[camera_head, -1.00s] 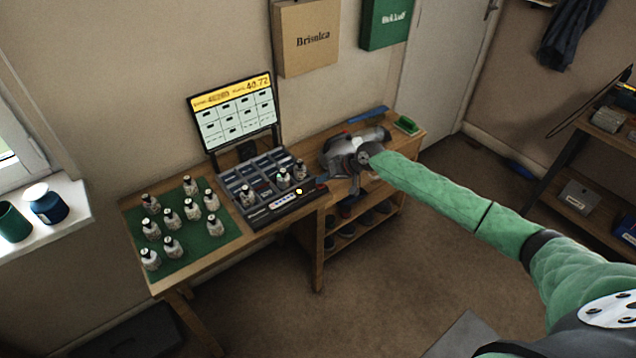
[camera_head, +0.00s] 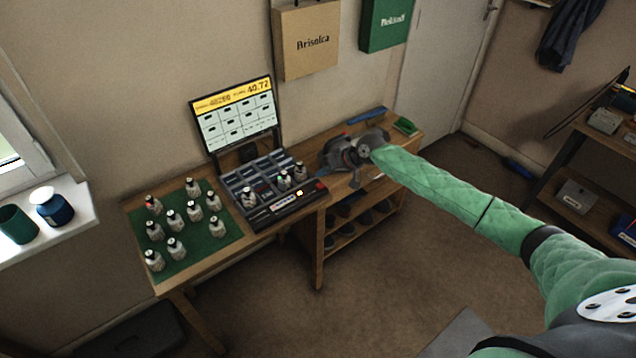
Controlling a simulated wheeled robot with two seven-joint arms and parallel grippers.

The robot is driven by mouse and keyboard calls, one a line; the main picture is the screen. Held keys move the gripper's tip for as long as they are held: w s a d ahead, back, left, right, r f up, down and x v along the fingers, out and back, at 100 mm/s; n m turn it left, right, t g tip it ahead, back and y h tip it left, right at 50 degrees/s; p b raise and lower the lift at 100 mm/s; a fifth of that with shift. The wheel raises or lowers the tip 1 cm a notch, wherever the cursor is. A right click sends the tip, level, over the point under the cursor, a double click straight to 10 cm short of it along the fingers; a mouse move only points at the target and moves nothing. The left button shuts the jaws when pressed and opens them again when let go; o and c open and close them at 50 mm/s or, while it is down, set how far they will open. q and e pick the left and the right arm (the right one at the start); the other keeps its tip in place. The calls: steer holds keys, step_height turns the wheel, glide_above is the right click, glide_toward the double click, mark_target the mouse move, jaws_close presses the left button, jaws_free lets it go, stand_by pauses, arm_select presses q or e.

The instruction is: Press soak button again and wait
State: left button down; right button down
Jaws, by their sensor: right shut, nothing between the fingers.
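A dark console (camera_head: 262,192) with a grid of slots stands on the wooden table, with several small knob-topped bottles (camera_head: 300,172) in its right and front slots. Its front panel (camera_head: 285,206) carries a lit strip and a small red part at the right end; the soak button's label is too small to read. A raised screen (camera_head: 236,114) with a yellow header stands behind it. My right gripper (camera_head: 326,177) is shut and empty, just right of the console's front right corner, apart from the lit strip. My left gripper is not in view.
Several more bottles (camera_head: 173,220) stand on a green mat (camera_head: 212,236) to the left. A green block (camera_head: 405,126) and a blue item (camera_head: 367,116) lie at the table's right end. A shelf (camera_head: 345,232) sits below the table.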

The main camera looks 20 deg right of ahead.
steer(key=shift+r+p, duration=0.7)
steer(key=shift+r, duration=0.5)
